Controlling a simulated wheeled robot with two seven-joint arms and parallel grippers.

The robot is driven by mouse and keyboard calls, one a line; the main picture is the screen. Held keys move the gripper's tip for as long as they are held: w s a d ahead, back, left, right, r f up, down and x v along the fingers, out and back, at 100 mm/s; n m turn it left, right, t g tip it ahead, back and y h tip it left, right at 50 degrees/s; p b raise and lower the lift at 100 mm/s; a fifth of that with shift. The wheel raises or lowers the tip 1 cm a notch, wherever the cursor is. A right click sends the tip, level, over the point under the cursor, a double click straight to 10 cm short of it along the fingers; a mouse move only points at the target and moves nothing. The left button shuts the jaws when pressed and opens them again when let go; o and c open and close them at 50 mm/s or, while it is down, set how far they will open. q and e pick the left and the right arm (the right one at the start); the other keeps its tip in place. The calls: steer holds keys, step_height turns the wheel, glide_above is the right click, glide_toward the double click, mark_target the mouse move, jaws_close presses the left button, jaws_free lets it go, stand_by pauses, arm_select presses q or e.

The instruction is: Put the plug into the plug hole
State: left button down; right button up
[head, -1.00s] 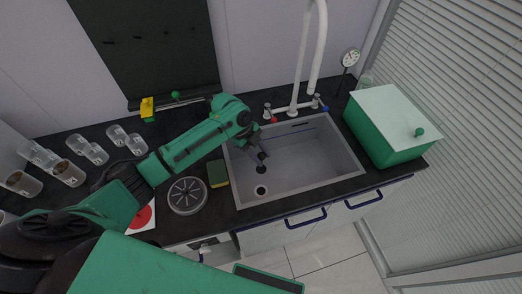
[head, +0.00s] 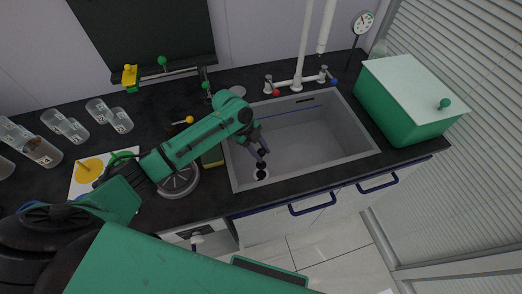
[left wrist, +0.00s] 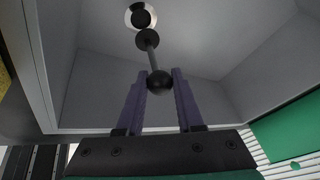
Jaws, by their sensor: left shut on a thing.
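The plug (head: 261,166) is black, with a round knob, a thin rod and a dark stopper end. My left gripper (head: 259,151) is over the sink and shut on the plug's knob. In the left wrist view the purple fingers (left wrist: 159,83) flank the knob, and the plug's stopper end (left wrist: 148,39) points away from them. The plug hole (head: 261,176) is a dark opening with a pale ring in the sink floor near its front left corner. It also shows in the left wrist view (left wrist: 141,16), just beyond the stopper. Whether they touch is unclear. My right gripper is not in view.
The grey sink (head: 310,153) has raised walls around the gripper. A white tap (head: 300,60) stands behind it. A green box with a pale lid (head: 405,105) is at the right. A sponge (head: 212,158) and a round grey dish (head: 178,182) are left of the sink.

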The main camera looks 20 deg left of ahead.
mark_target(261, 165)
arm_select(q)
step_height(261, 165, down, 5)
steer(key=b, duration=0.3)
steer(key=shift+r, duration=0.15)
steer(key=shift+f+b, duration=0.4)
steer(key=shift+f, duration=0.2)
steer(key=shift+f+b, duration=0.3)
steer(key=shift+f, duration=0.35)
stand_by(0.5)
steer(key=shift+c, duration=2.3)
jaws_free()
